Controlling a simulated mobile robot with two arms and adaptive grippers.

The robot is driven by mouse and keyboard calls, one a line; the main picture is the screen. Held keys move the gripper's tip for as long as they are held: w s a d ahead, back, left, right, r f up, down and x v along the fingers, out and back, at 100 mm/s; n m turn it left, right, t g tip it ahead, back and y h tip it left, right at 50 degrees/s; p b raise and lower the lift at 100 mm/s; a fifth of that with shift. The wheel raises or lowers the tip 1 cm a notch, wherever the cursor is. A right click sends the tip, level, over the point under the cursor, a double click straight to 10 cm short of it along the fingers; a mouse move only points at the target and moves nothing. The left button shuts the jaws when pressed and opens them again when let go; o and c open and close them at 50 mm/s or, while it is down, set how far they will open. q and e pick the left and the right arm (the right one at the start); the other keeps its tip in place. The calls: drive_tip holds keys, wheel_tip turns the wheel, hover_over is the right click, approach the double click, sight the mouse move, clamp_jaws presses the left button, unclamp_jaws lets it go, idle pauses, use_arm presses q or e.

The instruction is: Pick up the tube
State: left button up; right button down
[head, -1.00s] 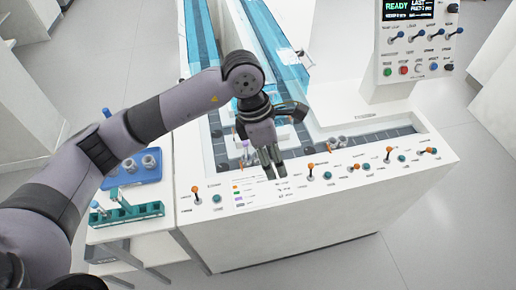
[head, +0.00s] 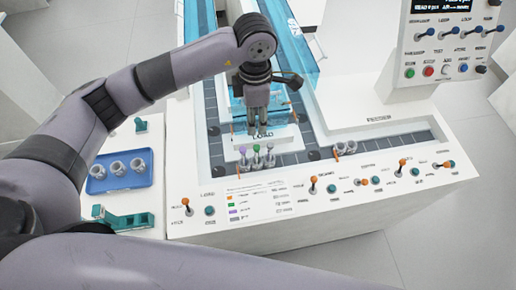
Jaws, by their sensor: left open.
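Three small tubes stand in a row at the front of the white pad marked LOAD (head: 284,135). One has a purple top (head: 242,150), one a green top (head: 256,149) and one an orange top (head: 269,149). My left gripper (head: 258,132) points down over the pad, just behind and above the tubes in the picture. Its fingers are open and I see nothing between them. I cannot tell its exact height above the pad. My right gripper is out of view.
A dark track runs around the pad, with clear blue walls (head: 292,45) behind. Switches with orange and teal knobs (head: 313,185) line the front panel. A control box (head: 447,50) stands at the right. A blue tray (head: 100,186) with white holders and a teal rack (head: 128,221) are at the left.

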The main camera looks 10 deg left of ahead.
use_arm(q)
drive_tip(key=p, duration=0.2)
hover_over(257, 147)
drive_tip(key=f, duration=0.5)
drive_tip(key=shift+s+a+f, duration=0.15)
drive_tip(key=shift+a+f, duration=0.05)
drive_tip(key=shift+f, duration=0.1)
drive_tip(key=f, duration=0.3)
drive_tip(key=shift+w+f, duration=0.2)
drive_tip(key=shift+f, duration=0.25)
drive_tip(key=shift+s+f+p, duration=0.1)
drive_tip(key=shift+f+p, duration=0.15)
drive_tip(key=shift+p, duration=0.15)
wheel_tip(257, 147, down, 4)
drive_tip(key=shift+d+r+p, duration=0.15)
drive_tip(key=shift+p, duration=0.65)
drive_tip(key=shift+f, duration=0.5)
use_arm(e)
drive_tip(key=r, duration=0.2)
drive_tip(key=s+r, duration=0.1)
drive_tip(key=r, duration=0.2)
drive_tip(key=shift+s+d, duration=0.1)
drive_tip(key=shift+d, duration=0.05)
use_arm(q)
clamp_jaws()
